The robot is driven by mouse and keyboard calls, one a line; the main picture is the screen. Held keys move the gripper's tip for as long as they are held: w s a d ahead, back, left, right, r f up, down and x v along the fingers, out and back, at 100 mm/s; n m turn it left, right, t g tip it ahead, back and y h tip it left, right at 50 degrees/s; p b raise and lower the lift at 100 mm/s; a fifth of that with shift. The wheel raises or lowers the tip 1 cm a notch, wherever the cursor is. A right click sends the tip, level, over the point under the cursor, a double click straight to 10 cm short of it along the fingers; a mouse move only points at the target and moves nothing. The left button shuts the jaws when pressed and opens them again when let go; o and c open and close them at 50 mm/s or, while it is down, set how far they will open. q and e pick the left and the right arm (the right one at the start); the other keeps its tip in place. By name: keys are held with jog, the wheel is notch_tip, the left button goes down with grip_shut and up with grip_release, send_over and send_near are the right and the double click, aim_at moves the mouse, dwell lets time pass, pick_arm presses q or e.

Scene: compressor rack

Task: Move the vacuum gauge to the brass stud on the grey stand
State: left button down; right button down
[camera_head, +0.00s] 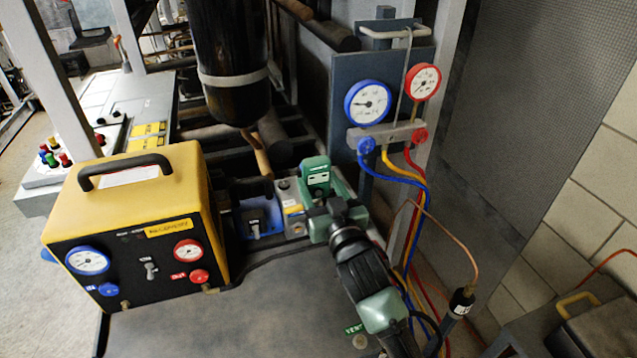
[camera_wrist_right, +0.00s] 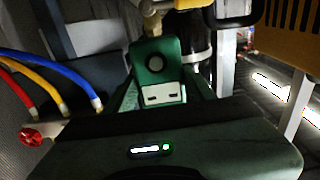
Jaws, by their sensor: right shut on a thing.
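The vacuum gauge (camera_head: 316,174) is a small green unit with a pale display panel. It is upright in the middle of the head view, beside a grey block (camera_head: 294,214) with a coloured label. My right gripper (camera_head: 335,212) reaches in from the lower right and is shut on the gauge. In the right wrist view the gauge (camera_wrist_right: 155,68) sits between the fingers, with a brass fitting (camera_wrist_right: 152,24) at its end. I cannot tell whether that fitting is seated on anything. The brass stud is not clearly distinguishable. My left gripper is out of view.
A yellow-and-black machine (camera_head: 130,235) with two gauges stands at left. A blue and red gauge manifold (camera_head: 388,133) with coloured hoses (camera_head: 432,205) stands close behind my right arm. A black cylinder (camera_head: 232,60) is above. The grey bench top (camera_head: 250,320) in front is clear.

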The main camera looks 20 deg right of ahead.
jog(key=shift+s+f+p, duration=0.15)
jog(key=shift+s+f, duration=0.05)
jog(key=shift+s, duration=0.4)
jog(key=shift+s+f+p, duration=0.15)
jog(key=shift+s, duration=0.45)
dwell(0.4)
jog(key=c, duration=0.5)
grip_release()
jog(key=shift+o, duration=0.2)
jog(key=shift+r, duration=0.15)
jog(key=shift+s, duration=0.25)
jog(key=s+b, duration=0.2)
jog(key=s, duration=0.5)
jog(key=shift+s+d, duration=0.15)
jog(key=shift+s, duration=0.05)
